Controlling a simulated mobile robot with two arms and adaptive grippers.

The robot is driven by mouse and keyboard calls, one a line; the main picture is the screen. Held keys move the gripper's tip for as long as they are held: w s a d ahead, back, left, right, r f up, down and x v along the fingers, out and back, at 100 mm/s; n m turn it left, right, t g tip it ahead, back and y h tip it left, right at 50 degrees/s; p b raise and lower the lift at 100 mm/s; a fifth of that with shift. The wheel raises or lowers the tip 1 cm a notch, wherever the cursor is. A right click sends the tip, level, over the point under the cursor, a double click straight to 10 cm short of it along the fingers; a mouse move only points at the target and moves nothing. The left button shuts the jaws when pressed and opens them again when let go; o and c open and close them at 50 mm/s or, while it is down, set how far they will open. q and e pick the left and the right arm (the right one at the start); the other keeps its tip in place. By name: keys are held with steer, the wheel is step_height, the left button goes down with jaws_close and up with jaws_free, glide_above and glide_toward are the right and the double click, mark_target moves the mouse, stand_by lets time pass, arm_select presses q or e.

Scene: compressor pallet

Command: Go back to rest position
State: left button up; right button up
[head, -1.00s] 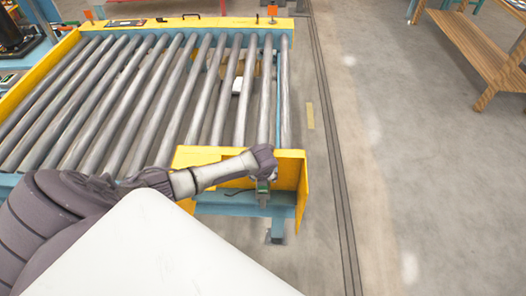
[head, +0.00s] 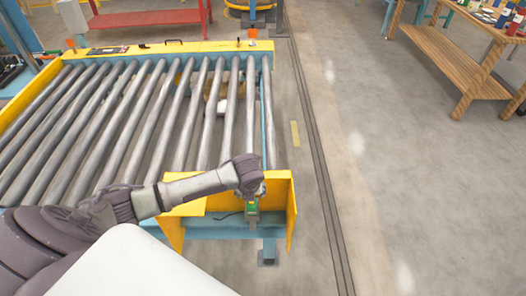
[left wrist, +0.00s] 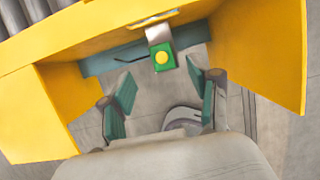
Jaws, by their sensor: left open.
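My left arm reaches in from the left in the head view, across the near end of the roller conveyor (head: 150,110). Its hand is over the yellow corner guard (head: 283,205), and its fingers are mostly hidden there. In the left wrist view my left gripper (left wrist: 160,100) is open and empty, its two green-grey finger pads spread apart. A green box with a yellow button (left wrist: 162,57) hangs on a bracket inside the guard, just beyond the fingertips and apart from them. The green box also shows in the head view (head: 251,208) below the hand. My right gripper is not in view.
A wooden table (head: 455,52) with several small colourful items stands at the upper right. A red table (head: 150,18) stands behind the conveyor. A dark double line (head: 325,190) runs along the floor right of the conveyor.

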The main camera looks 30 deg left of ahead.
arm_select(q)
steer(key=s+d+r+n+h, duration=0.2)
steer(key=s+d+n+h, duration=0.1)
steer(key=s+d+n, duration=0.95)
steer(key=s+a+r+n, duration=0.3)
steer(key=s+r+n, duration=0.3)
steer(key=s+n, duration=0.65)
step_height(320, 180, down, 26)
steer(key=n+g, duration=0.1)
steer(key=n, duration=0.2)
steer(key=s+a+f+g+y, duration=0.1)
steer(key=s+a+f, duration=0.1)
steer(key=s+f, duration=1.3)
steer(key=shift+s+a+f+m, duration=0.3)
steer(key=shift+s+f, duration=0.1)
steer(key=shift+f, duration=0.35)
